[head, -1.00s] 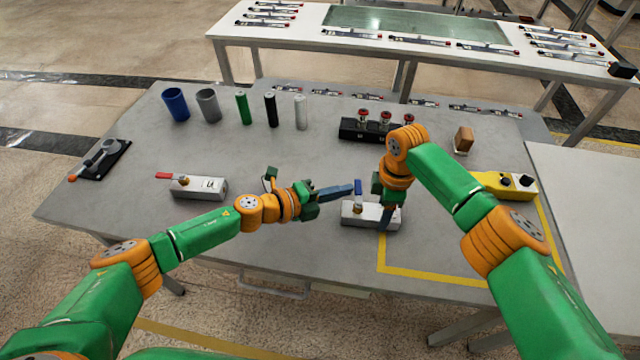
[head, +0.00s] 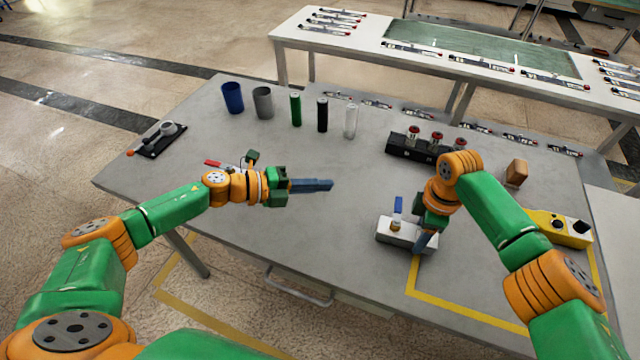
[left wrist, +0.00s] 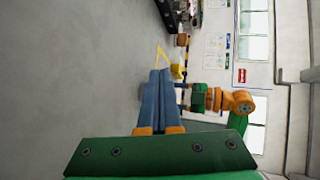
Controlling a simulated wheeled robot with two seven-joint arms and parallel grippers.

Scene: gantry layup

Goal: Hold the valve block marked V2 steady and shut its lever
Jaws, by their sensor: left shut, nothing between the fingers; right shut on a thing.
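A pale valve block (head: 392,233) with a blue lever (head: 398,205) sits near the front right of the grey table. The lever stands up in the picture from the block's left half. I cannot read this block's marking. My right gripper (head: 425,241) is shut on the block's right part. My left gripper (head: 330,185) is shut and empty, left of the blue lever and apart from it. Its closed blue fingers (left wrist: 160,100) also show in the left wrist view. A second valve block with a red lever (head: 213,163) is mostly hidden behind my left arm.
Behind stand a blue cup (head: 233,98), a grey cup (head: 263,103) and several cylinders. A black block with red-topped knobs (head: 425,148) stands behind my right gripper. A yellow control box (head: 560,229) is at right. The table's middle is clear.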

